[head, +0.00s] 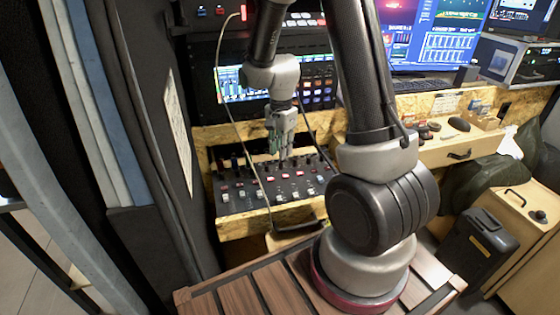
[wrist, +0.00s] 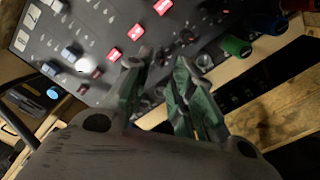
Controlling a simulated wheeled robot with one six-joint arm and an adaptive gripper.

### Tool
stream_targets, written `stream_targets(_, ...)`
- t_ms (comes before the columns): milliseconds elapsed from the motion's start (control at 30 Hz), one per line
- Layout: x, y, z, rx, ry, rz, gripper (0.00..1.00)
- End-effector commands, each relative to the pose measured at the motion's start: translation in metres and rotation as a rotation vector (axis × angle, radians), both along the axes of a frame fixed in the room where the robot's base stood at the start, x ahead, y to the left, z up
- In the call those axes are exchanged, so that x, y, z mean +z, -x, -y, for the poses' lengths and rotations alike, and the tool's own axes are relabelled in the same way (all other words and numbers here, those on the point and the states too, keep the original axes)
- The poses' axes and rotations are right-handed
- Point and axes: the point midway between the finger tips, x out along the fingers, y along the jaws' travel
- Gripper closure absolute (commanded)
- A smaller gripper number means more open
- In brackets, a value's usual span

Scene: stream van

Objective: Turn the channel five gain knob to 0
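The mixing console (head: 245,199) lies in a wooden desk frame, with a row of knobs along its back, lit red buttons and pale faders. My gripper (head: 280,153) points down over the back knob row near the middle. In the wrist view its two green-padded fingers (wrist: 161,60) stand apart over the panel (wrist: 100,22). A small dark shape lies between the fingertips; I cannot tell whether they touch a knob. A blue knob (wrist: 210,62) and a green knob (wrist: 236,47) show to the right of the fingers. Channel labels and the gain knob's pointer are not readable.
A rack screen (head: 243,88) and a lit button panel (head: 318,88) stand close behind the console. A cable (head: 232,110) hangs down in front of the rack to the console. A wooden drawer (head: 455,150) with dark objects on it is to the right.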

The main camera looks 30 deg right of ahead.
Motion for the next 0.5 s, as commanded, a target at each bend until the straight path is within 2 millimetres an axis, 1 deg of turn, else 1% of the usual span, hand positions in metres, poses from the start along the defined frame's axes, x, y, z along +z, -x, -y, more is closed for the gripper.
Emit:
stream_targets(33,-0.010,0.001,0.000,0.000,0.000,-0.005,0.76)
stream_targets(100,-0.022,0.001,0.000,0.001,0.000,-0.004,0.76)
stream_targets(233,-0.040,0.000,0.000,0.001,0.000,-0.003,0.76)
stream_targets(367,-0.049,0.000,0.000,0.002,0.000,-0.001,0.76)
stream_targets(500,-0.051,0.000,0.000,0.002,0.000,0.001,0.76)
